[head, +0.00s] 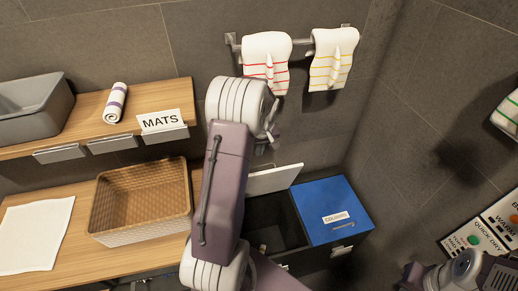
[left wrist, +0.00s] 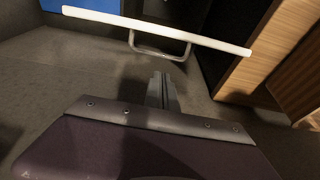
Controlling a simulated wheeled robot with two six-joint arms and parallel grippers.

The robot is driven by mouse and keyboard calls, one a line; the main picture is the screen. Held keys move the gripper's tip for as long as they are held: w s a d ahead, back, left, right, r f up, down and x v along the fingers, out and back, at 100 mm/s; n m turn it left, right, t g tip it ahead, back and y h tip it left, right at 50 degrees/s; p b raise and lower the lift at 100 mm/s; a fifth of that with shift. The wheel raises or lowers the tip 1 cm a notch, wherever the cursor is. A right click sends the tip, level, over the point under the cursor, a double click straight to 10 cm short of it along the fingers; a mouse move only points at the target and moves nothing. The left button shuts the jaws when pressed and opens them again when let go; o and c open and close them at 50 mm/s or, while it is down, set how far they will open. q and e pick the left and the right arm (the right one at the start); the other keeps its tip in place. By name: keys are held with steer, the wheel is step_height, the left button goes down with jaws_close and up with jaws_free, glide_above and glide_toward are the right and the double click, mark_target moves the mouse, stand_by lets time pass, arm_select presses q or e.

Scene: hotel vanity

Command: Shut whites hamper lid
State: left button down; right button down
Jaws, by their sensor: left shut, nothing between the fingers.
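The whites hamper lid (head: 274,179) is a white panel standing raised and tilted at the back of the dark open hamper compartment (head: 272,222). In the left wrist view the lid (left wrist: 110,19) shows nearly edge-on, with a grey bar handle (left wrist: 160,52). My left gripper (head: 271,138) is above the lid in the head view, partly hidden by my own wrist. In the left wrist view its fingers (left wrist: 162,88) are together and empty, apart from the lid in the picture; contact cannot be told. My left arm hides the hamper's left side.
The blue lid (head: 325,200) with a label lies shut on the right compartment. A wicker basket (head: 105,227) and a white cloth (head: 35,235) are on the counter at left. Towels (head: 267,48) hang above. A control panel (head: 485,228) is on the right.

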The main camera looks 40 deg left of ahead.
arm_select(q)
steer(key=s+x, duration=0.1)
steer(key=x, duration=0.5)
steer(key=shift+w+f, duration=0.25)
steer(key=shift+w, duration=0.2)
steer(key=shift+a, duration=0.1)
